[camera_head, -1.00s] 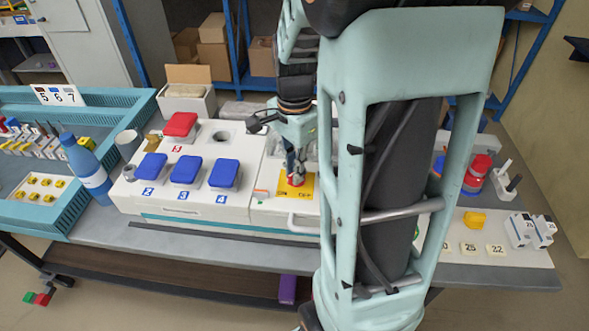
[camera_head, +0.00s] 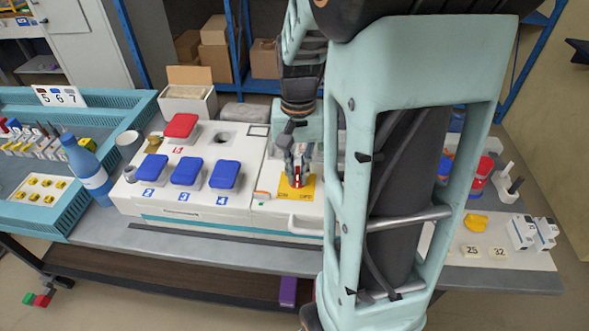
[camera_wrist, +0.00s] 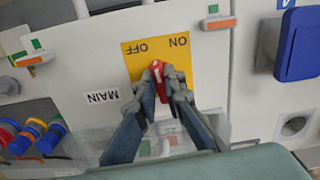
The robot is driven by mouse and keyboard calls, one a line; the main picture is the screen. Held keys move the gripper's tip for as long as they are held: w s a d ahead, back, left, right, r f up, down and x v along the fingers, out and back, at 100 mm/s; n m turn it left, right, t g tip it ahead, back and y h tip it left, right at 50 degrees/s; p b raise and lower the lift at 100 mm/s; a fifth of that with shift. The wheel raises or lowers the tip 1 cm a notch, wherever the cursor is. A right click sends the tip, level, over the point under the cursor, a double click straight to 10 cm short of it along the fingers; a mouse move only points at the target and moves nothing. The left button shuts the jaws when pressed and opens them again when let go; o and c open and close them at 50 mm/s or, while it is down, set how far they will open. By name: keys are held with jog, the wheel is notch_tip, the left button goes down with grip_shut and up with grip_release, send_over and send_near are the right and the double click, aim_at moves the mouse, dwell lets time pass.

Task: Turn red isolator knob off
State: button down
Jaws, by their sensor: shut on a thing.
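The red isolator knob (camera_wrist: 158,78) sits on a yellow plate (camera_wrist: 133,62) marked ON and OFF, which appears upside down in the wrist view. My gripper (camera_wrist: 162,76) is shut on the knob, one finger at each side. The knob's red top shows between the fingertips and leans slightly toward the OFF side in that view. In the head view my gripper (camera_head: 298,178) points down over the yellow plate (camera_head: 284,194), and the fingers hide most of the knob.
A white panel box (camera_head: 250,150) carries blue covers (camera_head: 186,170) and a red cover (camera_head: 181,126) left of my gripper. A handle (camera_head: 303,222) sticks out in front. A blue bottle (camera_head: 86,168) stands far left. My arm blocks much of the right side.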

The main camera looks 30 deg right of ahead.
aim_at(299, 175)
jog(key=n, duration=0.4)
jog(key=shift+d+n, duration=0.1)
jog(key=shift+n, duration=0.2)
jog(key=shift+d+n, duration=0.1)
jog(key=shift+n, duration=1.5)
jog(key=c, duration=2)
grip_release()
jog(key=shift+r, duration=0.15)
notch_tip(299, 175, up, 12)
jog(key=shift+f, duration=0.1)
